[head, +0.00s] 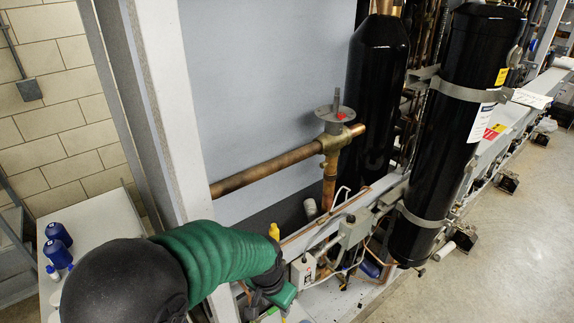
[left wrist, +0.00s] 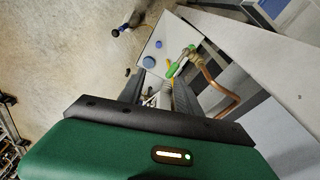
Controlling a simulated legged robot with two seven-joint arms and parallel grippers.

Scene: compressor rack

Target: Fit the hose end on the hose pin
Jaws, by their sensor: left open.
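My left gripper (head: 272,290) is at the end of the green arm, low in front of the rack in the head view. Its open jaws (left wrist: 166,98) show partly past the green housing in the left wrist view. Ahead of them is a small green and metal fitting (left wrist: 179,61), close to a brass joint on a bent copper pipe (left wrist: 224,92). I cannot tell whether this fitting is the hose end or the hose pin. A small yellow part (head: 274,231) stands just beyond the gripper in the head view. Contact with the gripper cannot be made out. My right gripper is not in view.
A grey post (head: 170,110) rises left of the rack. A valve (head: 334,125) on a thick copper pipe and two black cylinders (head: 376,90) (head: 452,130) stand behind and right. A grey box (head: 353,229) and thin pipes crowd the lower rack.

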